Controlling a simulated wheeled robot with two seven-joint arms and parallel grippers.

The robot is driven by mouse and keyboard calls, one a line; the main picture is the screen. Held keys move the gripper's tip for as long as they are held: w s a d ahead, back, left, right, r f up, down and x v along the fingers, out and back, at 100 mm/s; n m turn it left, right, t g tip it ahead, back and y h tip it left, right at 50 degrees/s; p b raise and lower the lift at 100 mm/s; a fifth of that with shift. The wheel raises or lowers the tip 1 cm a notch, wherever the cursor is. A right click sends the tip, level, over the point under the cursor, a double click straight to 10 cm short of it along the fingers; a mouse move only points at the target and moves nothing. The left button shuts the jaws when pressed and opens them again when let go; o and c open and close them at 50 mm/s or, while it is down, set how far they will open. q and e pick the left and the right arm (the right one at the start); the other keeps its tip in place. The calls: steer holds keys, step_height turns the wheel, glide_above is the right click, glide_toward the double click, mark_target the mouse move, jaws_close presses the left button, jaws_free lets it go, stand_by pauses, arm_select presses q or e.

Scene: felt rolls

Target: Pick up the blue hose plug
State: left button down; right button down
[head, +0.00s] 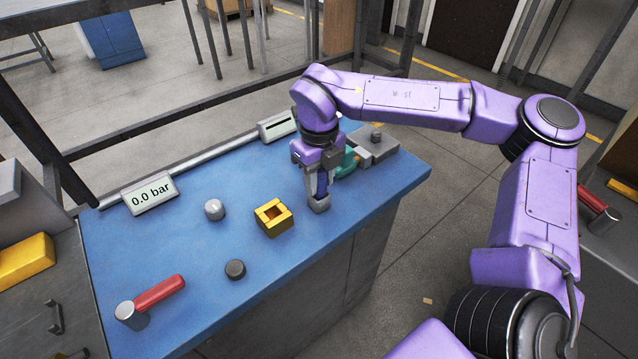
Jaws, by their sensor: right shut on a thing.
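The blue hose plug (321,184) is a small dark blue piece near the right part of the blue bench top. My right gripper (319,191) points down and is shut on it. A small grey block (319,204) is directly below the plug, by the fingertips. I cannot tell whether the plug sits in this block or just above it. The fingers hide part of the plug. My left gripper is not in view.
On the blue bench (190,245) stand a yellow square socket (273,218), a silver knob (214,209), a dark disc (235,269) and a red-handled lever (158,293). A teal piece (348,162) and grey fixture (375,150) stand behind my gripper. A display (151,194) reads 0.0 bar.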

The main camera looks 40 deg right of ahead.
steer(key=shift+r+p, duration=3.4)
steer(key=shift+r, duration=0.15)
